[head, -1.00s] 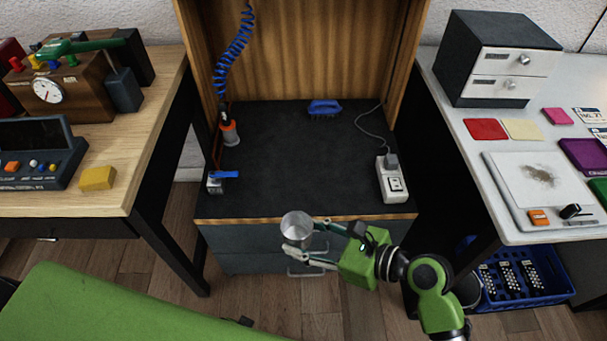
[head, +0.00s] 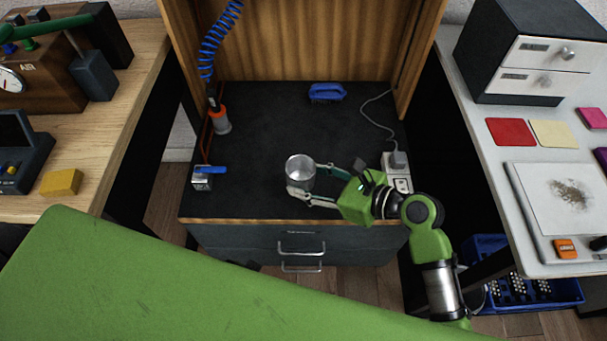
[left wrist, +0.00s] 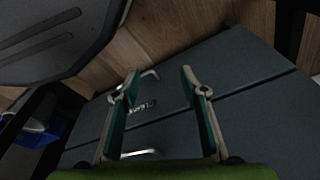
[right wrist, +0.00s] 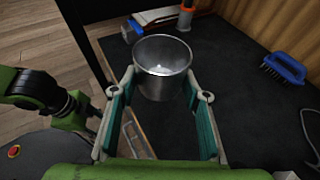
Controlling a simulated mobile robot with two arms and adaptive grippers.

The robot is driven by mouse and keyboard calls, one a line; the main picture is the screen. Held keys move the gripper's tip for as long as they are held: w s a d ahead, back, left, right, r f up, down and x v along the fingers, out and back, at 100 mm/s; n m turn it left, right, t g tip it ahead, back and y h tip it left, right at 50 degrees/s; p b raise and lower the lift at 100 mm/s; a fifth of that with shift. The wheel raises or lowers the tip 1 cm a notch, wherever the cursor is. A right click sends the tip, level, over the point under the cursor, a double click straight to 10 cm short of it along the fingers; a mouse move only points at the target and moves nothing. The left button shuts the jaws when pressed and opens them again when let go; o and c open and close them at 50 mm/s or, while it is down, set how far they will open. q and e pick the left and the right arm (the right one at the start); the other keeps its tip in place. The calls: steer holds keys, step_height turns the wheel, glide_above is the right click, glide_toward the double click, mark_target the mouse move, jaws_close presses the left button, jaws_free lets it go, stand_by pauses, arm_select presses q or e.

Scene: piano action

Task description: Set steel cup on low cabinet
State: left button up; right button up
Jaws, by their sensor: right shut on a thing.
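The steel cup (head: 300,170) is upright in my right gripper (head: 306,180), over the front part of the low cabinet's dark top (head: 265,140). In the right wrist view the cup (right wrist: 162,62) sits between the fingertips of the right gripper (right wrist: 160,85), which is shut on it. I cannot tell whether the cup's base touches the top. My left gripper (left wrist: 160,75) shows only in the left wrist view, open and empty, facing the grey drawer fronts (left wrist: 230,85).
The middle is clear. Wooden panels enclose the back. Tables flank the cabinet.

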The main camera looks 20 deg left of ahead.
mark_target(306, 171)
steer(key=w+f, duration=0.1)
steer(key=w+a+b, duration=0.1)
steer(key=w+f, duration=0.1)
steer(key=shift+w+a+f, duration=0.3)
steer(key=shift+w, duration=0.1)
steer(key=w+f+b, duration=0.1)
steer(key=f, duration=0.1)
steer(key=w+a+f+b, duration=0.1)
steer(key=w+f+b, duration=0.1)
steer(key=shift+w+a+f, duration=0.1)
steer(key=shift+w+a, duration=0.05)
steer(key=shift+a, duration=0.05)
steer(key=shift+w+a+f, duration=0.1)
steer(key=shift+w+f, duration=0.05)
step_height(306, 171, down, 2)
steer(key=shift+w+f+b, duration=0.1)
steer(key=shift+w+b, duration=0.05)
steer(key=shift+b, duration=0.55)
arm_select(q)
step_height(306, 171, up, 18)
steer(key=w+t, duration=0.1)
steer(key=shift+w+r+b, duration=0.15)
steer(key=shift+r+b, duration=0.1)
steer(key=shift+b, duration=0.05)
arm_select(e)
steer(key=shift+f, duration=0.6)
arm_select(q)
steer(key=shift+a, duration=0.1)
